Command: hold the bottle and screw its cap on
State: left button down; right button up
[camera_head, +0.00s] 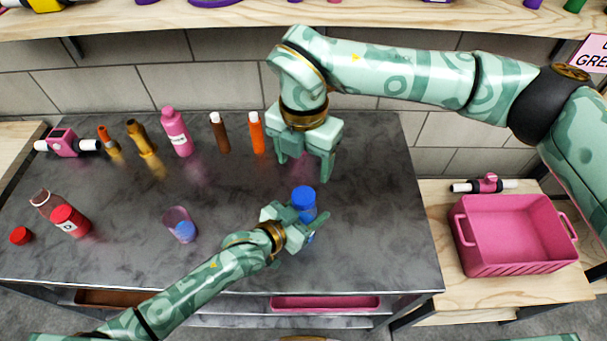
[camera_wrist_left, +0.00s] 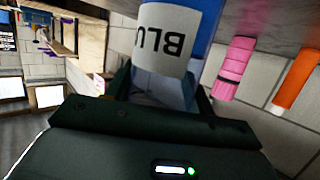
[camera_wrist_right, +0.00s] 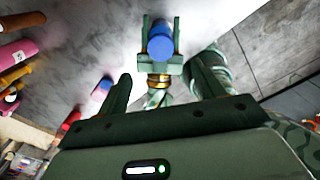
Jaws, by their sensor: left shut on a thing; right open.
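My right gripper (camera_head: 303,168) is open, fingers pointing down, just behind and above the cap. In the right wrist view its fingers are apart and empty, with the cap beyond them. Most of the bottle is hidden in the head view.
A pink bottle (camera_head: 176,132) and several tubes stand along the back. A pink crate (camera_head: 512,240) is at right. The table's right part is clear.

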jog(key=shift+r, duration=0.8)
pick_arm(q)
jog(key=shift+c, duration=2.3)
grip_release()
jog(key=p+v, duration=0.3)
jog(key=v, duration=1.3)
pick_arm(e)
notch_tip(320, 180, up, 4)
jog(key=shift+s+f, duration=0.1)
jog(key=shift+f, duration=0.05)
pick_arm(q)
jog(key=shift+s+a+r, duration=0.1)
jog(key=shift+a+r, duration=0.05)
